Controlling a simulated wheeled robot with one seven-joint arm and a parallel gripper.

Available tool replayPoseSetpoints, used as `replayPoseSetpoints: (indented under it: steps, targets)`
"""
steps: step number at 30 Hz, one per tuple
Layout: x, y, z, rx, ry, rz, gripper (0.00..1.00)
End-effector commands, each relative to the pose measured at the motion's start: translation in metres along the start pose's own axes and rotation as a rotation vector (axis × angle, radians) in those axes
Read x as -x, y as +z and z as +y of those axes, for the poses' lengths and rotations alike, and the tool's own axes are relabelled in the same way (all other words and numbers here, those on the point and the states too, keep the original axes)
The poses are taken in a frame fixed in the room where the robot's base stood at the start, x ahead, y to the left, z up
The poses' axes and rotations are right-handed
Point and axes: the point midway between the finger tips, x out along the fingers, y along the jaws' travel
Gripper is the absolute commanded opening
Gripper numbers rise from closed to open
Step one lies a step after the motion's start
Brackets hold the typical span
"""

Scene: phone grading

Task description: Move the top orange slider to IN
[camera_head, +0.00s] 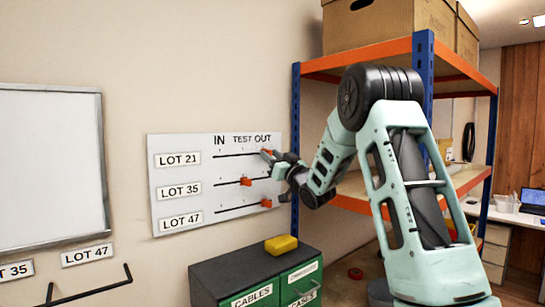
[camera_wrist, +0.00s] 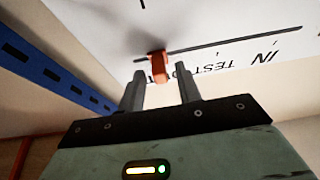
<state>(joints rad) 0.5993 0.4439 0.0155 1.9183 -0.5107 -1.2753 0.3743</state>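A white slider board (camera_head: 163,222) hangs on the wall, with column labels IN, TEST and OUT and three rows: LOT 21, LOT 35, LOT 47. The top orange slider (camera_head: 266,154) sits at the OUT end of the LOT 21 line. It also shows in the wrist view (camera_wrist: 158,66), near the fingertips. My gripper (camera_head: 274,158) is at this slider; in the wrist view my gripper (camera_wrist: 160,76) has its two fingers apart, one on each side of the slider, with gaps visible. The middle slider (camera_head: 246,181) is near TEST; the bottom slider (camera_head: 266,203) is near OUT.
A shelf with blue posts (camera_head: 295,150) and orange beams stands just right of the board. A green cabinet (camera_head: 255,280) with a yellow block (camera_head: 281,244) on top is below. A whiteboard (camera_head: 50,165) hangs to the left. The space before the board's left part is free.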

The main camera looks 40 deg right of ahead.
Motion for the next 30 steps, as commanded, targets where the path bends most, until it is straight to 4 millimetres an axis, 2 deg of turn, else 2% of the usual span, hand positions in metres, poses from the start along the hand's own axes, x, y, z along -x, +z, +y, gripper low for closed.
replayPoseSetpoints:
  steps: [1,3,10,14,30]
  targets:
    - [0.0,0.0,0.0,0.0,0.0,0.0,0.2]
    - [0.0,0.0,0.0,0.0,0.0,0.0,0.0]
    - [0.001,0.001,-0.002,0.0,-0.001,0.001,0.0]
    - [0.002,0.003,-0.015,0.0,-0.004,0.003,0.0]
    - [0.004,0.005,-0.131,-0.002,-0.006,0.004,0.0]
